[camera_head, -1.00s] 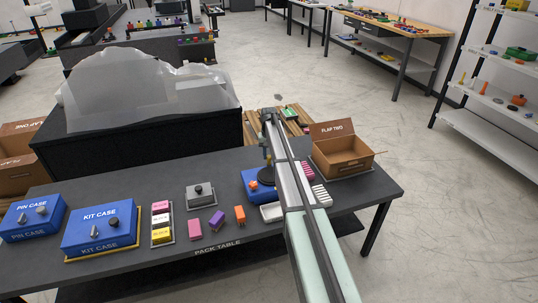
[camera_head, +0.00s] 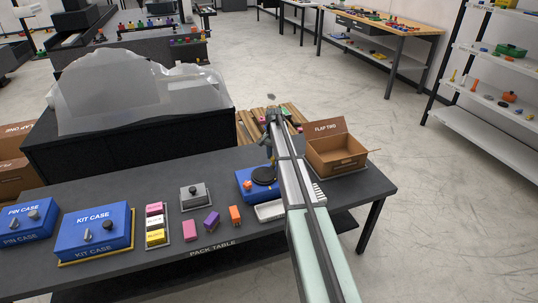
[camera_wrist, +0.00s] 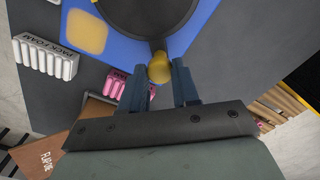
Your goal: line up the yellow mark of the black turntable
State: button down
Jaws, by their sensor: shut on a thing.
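The black turntable (camera_head: 263,175) sits on a blue base (camera_head: 243,176) on the pack table. In the wrist view its black disc (camera_wrist: 145,14) is cut off by the top edge. A yellow knob (camera_wrist: 159,69) stands at the disc's rim. My gripper (camera_wrist: 160,76) is at that rim, shut on the yellow knob, with one dark finger on each side. In the head view my gripper (camera_head: 272,158) is at the far side of the disc, and the knob is hard to make out. A flat yellow patch (camera_wrist: 87,32) is on the blue base beside the disc.
An orange knob (camera_head: 247,185) stands on the base's left side. White pack foam (camera_wrist: 45,58), pink pieces (camera_wrist: 114,84) and an open carton (camera_head: 336,152) are close by. The kit case (camera_head: 92,231) is further left.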

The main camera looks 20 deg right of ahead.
jog(key=s+m, duration=0.1)
jog(key=s+d+m, duration=0.1)
jog(key=m, duration=0.1)
jog(key=s+m, duration=0.1)
jog(key=shift+d, duration=0.3)
jog(key=shift+s+d+m, duration=0.1)
jog(key=shift+s+m, duration=0.45)
jog(key=shift+m, duration=0.35)
jog(key=shift+s+d+m, duration=0.1)
jog(key=shift+s+m, duration=0.45)
jog(key=shift+m, duration=0.35)
jog(key=c, duration=0.8)
grip_release()
jog(key=shift+r, duration=0.15)
notch_tip(320, 180, up, 14)
jog(key=shift+f, duration=0.25)
